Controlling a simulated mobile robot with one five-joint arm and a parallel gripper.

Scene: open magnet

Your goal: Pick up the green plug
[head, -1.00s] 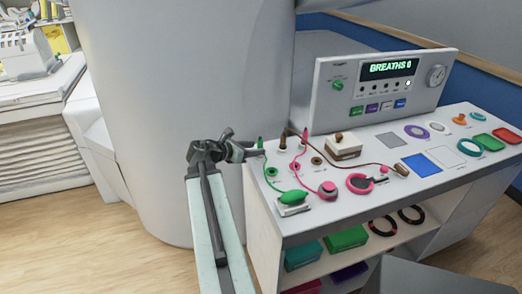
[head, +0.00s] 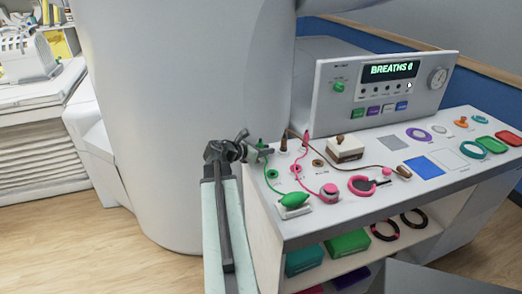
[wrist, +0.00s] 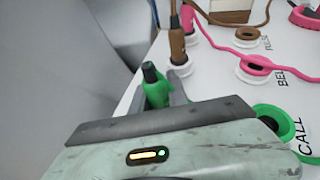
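The green plug (wrist: 155,92) stands upright near the left edge of the white console top. It has a dark tip and also shows in the head view (head: 261,144). My gripper (wrist: 158,95) is at the plug, with one grey finger on each side of it in the wrist view. The fingers look parted, and I cannot tell whether either touches the plug. The plug's lower end is hidden behind my gripper body. A green-ringed socket (wrist: 275,121) marked CALL lies to the right of my gripper.
A brown plug (wrist: 177,38) stands just beyond the green one, and a pink plug (head: 306,138) farther right. Pink and brown cords cross the console top (head: 345,205). A large pale housing (head: 180,120) rises close on the left. A display panel (head: 385,85) stands behind.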

